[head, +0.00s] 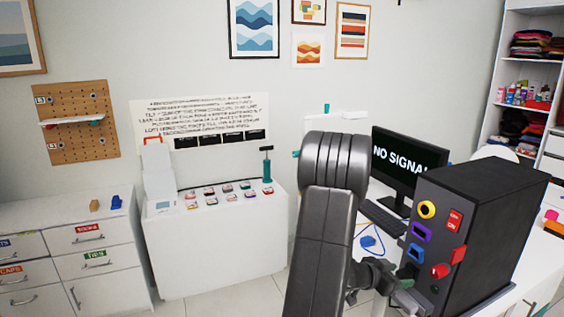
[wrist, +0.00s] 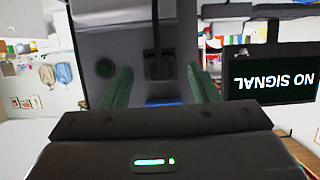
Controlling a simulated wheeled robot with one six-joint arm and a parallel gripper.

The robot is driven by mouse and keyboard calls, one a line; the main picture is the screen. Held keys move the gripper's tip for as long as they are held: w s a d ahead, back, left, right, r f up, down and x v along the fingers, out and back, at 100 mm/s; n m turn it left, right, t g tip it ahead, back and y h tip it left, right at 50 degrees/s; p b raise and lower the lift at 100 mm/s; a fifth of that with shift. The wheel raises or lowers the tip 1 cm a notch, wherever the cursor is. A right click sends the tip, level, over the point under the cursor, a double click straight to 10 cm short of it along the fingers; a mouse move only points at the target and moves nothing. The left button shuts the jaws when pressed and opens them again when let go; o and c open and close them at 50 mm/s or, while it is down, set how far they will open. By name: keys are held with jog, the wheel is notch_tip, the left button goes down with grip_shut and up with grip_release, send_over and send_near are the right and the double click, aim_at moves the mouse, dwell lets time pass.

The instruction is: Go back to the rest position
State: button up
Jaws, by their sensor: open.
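In the wrist view my gripper (wrist: 159,72) is open, with its two green fingers apart. A black plug-like part with a dark cable (wrist: 157,66) shows between the fingers, against a grey panel (wrist: 128,32). I cannot tell whether the fingers touch it. A blue part (wrist: 163,101) shows just below it. In the head view my gripper (head: 404,272) is beside the lower front of a black computer tower (head: 490,215), partly hidden by my arm. A light grey part (head: 403,302) is just below the gripper.
The tower's front carries a yellow ring (head: 427,210), a purple port (head: 420,233) and a red knob (head: 440,271). A monitor (head: 408,160) reading NO SIGNAL and a keyboard (head: 383,219) stand behind. Left are a white console (head: 215,250) and drawers (head: 85,262); floor shows between.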

jog(key=shift+w+d+f, duration=0.15)
jog(key=shift+d+f, duration=0.1)
jog(key=shift+d, duration=0.1)
jog(key=shift+a, duration=0.25)
jog(key=shift+d, duration=0.1)
